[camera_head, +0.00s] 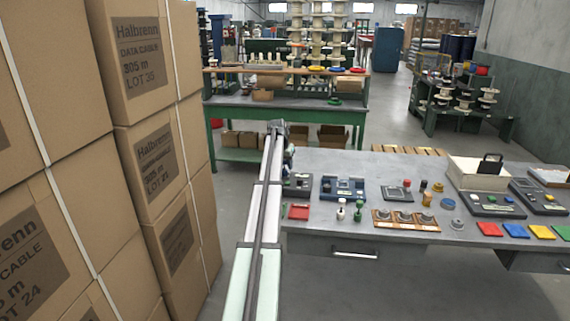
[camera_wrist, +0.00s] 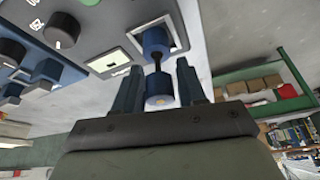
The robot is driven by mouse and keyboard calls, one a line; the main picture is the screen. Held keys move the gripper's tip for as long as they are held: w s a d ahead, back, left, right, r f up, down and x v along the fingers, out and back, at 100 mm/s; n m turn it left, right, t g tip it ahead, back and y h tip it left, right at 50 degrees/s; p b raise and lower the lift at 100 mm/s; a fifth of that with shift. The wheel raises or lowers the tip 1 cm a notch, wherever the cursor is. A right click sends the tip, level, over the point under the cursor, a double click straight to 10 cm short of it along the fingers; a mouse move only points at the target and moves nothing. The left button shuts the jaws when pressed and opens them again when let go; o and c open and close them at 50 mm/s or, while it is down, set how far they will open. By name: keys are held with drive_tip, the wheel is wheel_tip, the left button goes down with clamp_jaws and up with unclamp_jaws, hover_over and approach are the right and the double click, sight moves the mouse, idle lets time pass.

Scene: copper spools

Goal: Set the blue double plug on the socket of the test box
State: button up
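The blue double plug (camera_wrist: 159,88) has two blue ends joined by a thin dark neck. In the wrist view, its near end sits between the two fingers of my gripper (camera_wrist: 160,84), which appear shut on it. The plug's far end (camera_wrist: 155,40) shows inside the pale square frame of the socket (camera_wrist: 179,35) on the grey test box (camera_wrist: 90,22). I cannot tell how deep it sits. In the head view, my gripper (camera_head: 287,153) is over the left end of the grey table, above a grey box (camera_head: 297,183); the plug is not clear there.
A blue device (camera_head: 342,187), a wooden tray (camera_head: 405,219) and several coloured pads (camera_head: 515,230) lie on the grey table (camera_head: 330,236). Stacked cartons (camera_head: 150,150) stand close on the left.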

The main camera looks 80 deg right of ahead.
drive_tip(key=shift+o, duration=1.3)
drive_tip(key=shift+r, duration=0.1)
drive_tip(key=shift+r, duration=0.3)
drive_tip(key=v, duration=1.1)
drive_tip(key=shift+a+r, duration=0.2)
drive_tip(key=shift+r, duration=0.2)
drive_tip(key=shift+w, duration=0.1)
